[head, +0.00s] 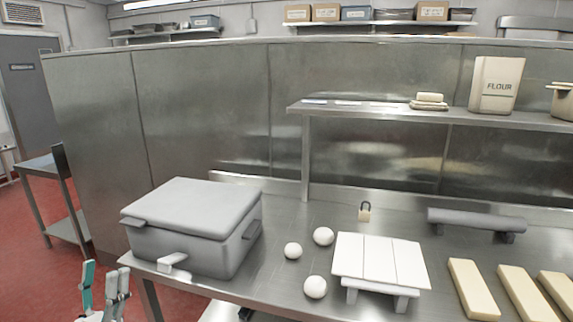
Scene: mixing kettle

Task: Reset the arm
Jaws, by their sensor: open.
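My gripper (104,268) shows at the lower left corner of the head view, with its fingers pointing up. One finger has a teal face, and grey finger parts stand to its right with a gap between. It is open and I see nothing between the fingers. It is in front of and left of the table, apart from the grey lidded box (190,208). The rest of my arm is cut off by the bottom edge of the view.
The steel table (262,268) holds the closed box, white balls (323,236), a small white slatted stand (380,260), a padlock-like item (365,211), a grey roller (478,221) and pale blocks (472,288). A shelf above holds a flour container (496,85).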

